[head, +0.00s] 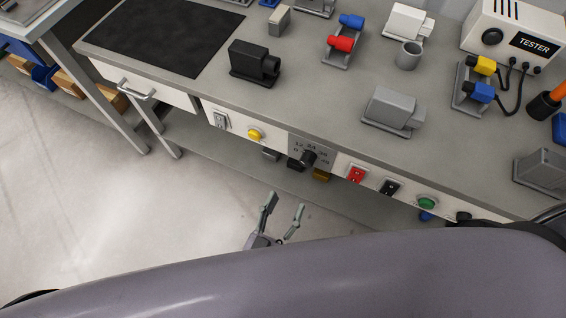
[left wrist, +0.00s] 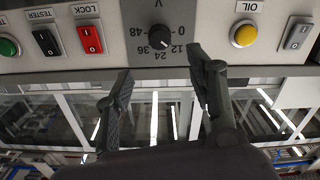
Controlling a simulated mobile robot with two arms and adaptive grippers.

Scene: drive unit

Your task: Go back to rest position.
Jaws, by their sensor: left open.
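My left gripper (head: 281,214) is open and empty in the head view, low in front of the bench's front panel. In the left wrist view its two fingers (left wrist: 165,85) stand apart, below the voltage dial (left wrist: 160,37) and apart from it as far as I can tell. The dial also shows in the head view (head: 308,158), on the front panel of the grey bench (head: 290,100). A large grey-purple part of my own body covers the bottom of the head view. My right gripper does not show in either view.
The panel carries a yellow button (head: 255,134), a red switch (head: 356,174), a black switch (head: 389,187) and a green button (head: 427,203). A drawer handle (head: 137,91) sticks out at left. The bench top holds a black motor-like block (head: 253,63) and a tester (head: 515,38). Floor (head: 130,200) at left is clear.

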